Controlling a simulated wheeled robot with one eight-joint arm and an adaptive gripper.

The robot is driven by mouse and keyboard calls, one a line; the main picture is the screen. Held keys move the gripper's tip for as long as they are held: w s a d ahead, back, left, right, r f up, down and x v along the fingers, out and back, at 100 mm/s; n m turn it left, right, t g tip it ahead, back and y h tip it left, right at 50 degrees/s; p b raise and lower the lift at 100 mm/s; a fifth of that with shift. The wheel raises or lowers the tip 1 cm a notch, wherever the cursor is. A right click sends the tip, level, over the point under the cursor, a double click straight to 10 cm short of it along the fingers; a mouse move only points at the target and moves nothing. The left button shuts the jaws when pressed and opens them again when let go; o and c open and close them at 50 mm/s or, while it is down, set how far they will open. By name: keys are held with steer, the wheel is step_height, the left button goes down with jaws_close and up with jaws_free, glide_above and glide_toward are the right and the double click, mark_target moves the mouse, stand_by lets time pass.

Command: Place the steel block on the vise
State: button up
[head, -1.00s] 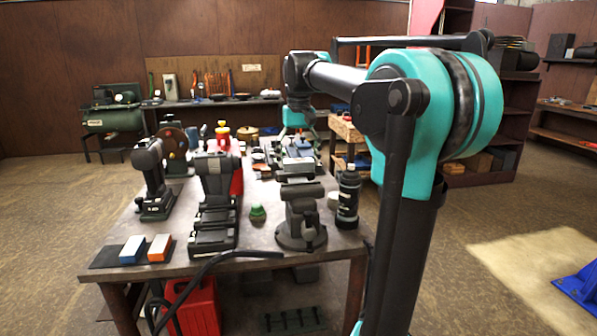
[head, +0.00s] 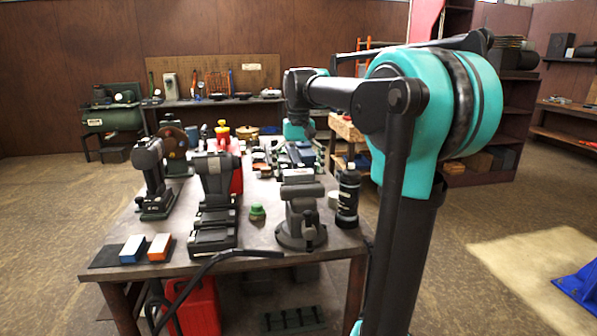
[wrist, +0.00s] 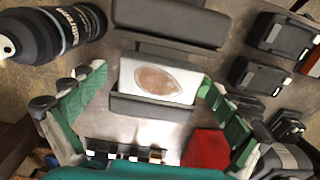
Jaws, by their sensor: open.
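The steel block (head: 297,175) is a pale grey slab on top of the grey vise (head: 302,230), near the front right of the workbench. In the wrist view the block (wrist: 158,82) shows a bright top face with a brownish oval patch, and dark vise parts (wrist: 168,22) lie on both sides of it. My gripper (wrist: 152,86) is open, with its green-padded fingers apart on either side of the block. A gap shows between the pads and the block. The block's underside is hidden. In the head view my gripper's fingers are hard to make out behind the block.
A black bottle (head: 348,198) stands close to the right of the vise. A green knob-like item (head: 257,212) and a dark machine (head: 213,200) stand to its left. Orange and blue blocks (head: 158,246) lie on a dark mat. A red object (wrist: 205,148) shows in the wrist view.

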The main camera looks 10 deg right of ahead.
mark_target(299, 172)
step_height(299, 172, up, 12)
steer(key=shift+r, duration=0.15)
stand_by(0.6)
stand_by(1.1)
